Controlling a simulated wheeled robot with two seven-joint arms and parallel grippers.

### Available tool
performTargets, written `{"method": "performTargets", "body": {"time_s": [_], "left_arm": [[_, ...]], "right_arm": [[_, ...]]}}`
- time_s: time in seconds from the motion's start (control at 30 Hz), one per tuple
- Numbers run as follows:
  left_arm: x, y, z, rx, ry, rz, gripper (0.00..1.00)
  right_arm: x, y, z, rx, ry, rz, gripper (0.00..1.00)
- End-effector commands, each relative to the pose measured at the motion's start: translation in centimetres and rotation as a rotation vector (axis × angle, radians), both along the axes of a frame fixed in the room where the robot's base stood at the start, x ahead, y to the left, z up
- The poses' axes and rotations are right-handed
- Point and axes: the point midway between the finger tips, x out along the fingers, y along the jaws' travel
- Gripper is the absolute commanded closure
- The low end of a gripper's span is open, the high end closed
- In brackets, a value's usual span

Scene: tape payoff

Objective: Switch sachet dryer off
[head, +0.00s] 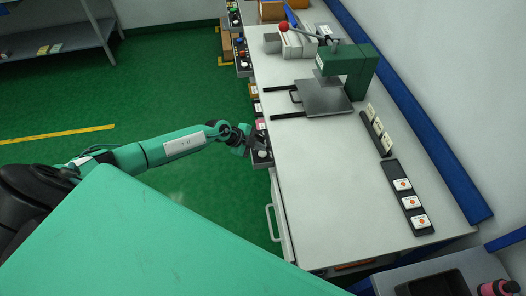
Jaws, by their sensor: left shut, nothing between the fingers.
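My left gripper (250,141) is shut and empty at the front edge of the long bench. Its tips are at or just above a small dark control box (263,158) with a pale round knob, fixed on the bench's front edge. I cannot tell whether the tips touch it. Several more small control boxes (243,63) line the same edge farther back. Their labels are too small to read, so I cannot tell which belongs to the sachet dryer. My right gripper is not in view.
The bench (320,190) has a wide clear top. A green press (350,68) with a red-knobbed lever stands at the back. A drawer handle (271,223) sticks out in front. Green floor is free at left.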

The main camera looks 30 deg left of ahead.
Motion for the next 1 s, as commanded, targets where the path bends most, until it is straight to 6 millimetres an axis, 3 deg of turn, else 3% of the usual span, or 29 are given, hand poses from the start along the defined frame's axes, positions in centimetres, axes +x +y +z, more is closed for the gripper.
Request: {"method": "performTargets", "body": {"time_s": [0.03, 0.43, 0.63, 1.0], "left_arm": [[0.0, 0.0, 0.9, 0.0, 0.001, 0.001, 1.0], [0.0, 0.0, 4.1, 0.0, 0.001, 0.001, 1.0], [0.0, 0.0, 5.4, 0.0, -0.001, -0.001, 1.0], [0.0, 0.0, 5.4, 0.0, 0.0, 0.0, 1.0]], "right_arm": [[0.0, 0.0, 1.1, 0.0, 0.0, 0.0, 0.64], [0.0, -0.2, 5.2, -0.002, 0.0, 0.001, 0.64], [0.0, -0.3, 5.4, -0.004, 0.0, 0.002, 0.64], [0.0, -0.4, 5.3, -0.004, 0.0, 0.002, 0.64]]}}
